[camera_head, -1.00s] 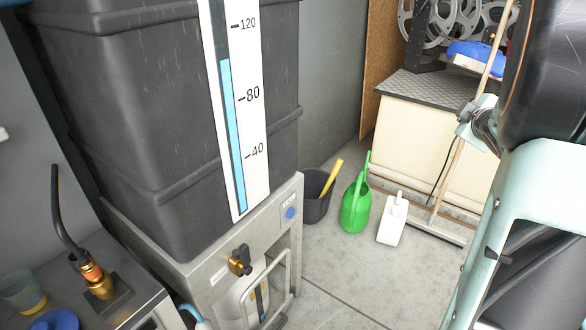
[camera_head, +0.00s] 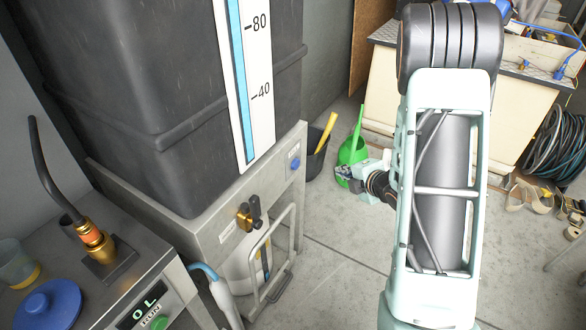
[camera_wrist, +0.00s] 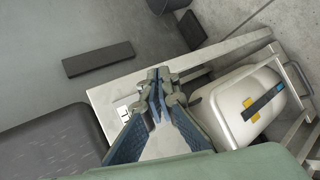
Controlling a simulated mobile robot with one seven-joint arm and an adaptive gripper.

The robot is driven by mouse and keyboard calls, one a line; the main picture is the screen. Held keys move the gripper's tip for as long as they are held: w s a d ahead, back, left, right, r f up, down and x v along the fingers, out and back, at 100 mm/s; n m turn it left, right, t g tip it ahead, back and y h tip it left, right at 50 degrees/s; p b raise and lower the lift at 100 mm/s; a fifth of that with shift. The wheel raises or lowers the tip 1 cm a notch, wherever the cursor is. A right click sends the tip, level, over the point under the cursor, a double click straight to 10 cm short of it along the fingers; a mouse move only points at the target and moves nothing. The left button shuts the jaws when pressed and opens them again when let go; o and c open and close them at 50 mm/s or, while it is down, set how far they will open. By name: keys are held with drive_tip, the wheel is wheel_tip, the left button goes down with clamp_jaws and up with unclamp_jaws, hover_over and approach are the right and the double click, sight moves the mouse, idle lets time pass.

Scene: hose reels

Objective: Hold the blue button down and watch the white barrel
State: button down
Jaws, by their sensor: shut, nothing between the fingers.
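The blue button (camera_head: 295,163) sits near the right end of the steel stand's front panel in the head view. I cannot make it out in the wrist view, where my fingers cover part of that panel. My gripper (camera_head: 345,175) is shut and empty, to the right of the button in the head view and apart from it in the picture. In the wrist view the fingertips (camera_wrist: 156,76) point at the panel end. The white barrel (camera_head: 238,276) stands low inside the frame, partly hidden by bars. The wrist view shows it (camera_wrist: 235,115) with a dark strip and yellow marks.
A dark tank (camera_head: 150,90) with a blue level gauge (camera_head: 240,90) rests on the stand. A brass tap (camera_head: 248,215) juts from the panel. A green watering can (camera_head: 350,152) and a dark bucket (camera_head: 315,163) stand behind my gripper. Floor in front is clear.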

sight(296, 164)
drive_tip(key=shift+s+a+f+n+y, duration=0.2)
drive_tip(key=shift+s+a+f, duration=0.05)
drive_tip(key=shift+a+f, duration=0.35)
drive_tip(key=shift+s+a+f+n+y, duration=0.2)
drive_tip(key=shift+a+f, duration=0.35)
drive_tip(key=shift+a, duration=0.05)
drive_tip(key=w+a, duration=0.5)
drive_tip(key=a, duration=0.2)
drive_tip(key=shift+b, duration=0.3)
drive_tip(key=shift+w+a, duration=0.1)
drive_tip(key=shift+w, duration=0.05)
idle(0.6)
drive_tip(key=shift+w+a+b, duration=0.2)
drive_tip(key=shift+a+b, duration=0.1)
drive_tip(key=shift+b, duration=0.1)
drive_tip(key=shift+w+a+b, duration=0.35)
drive_tip(key=shift+a, duration=0.2)
idle(4.1)
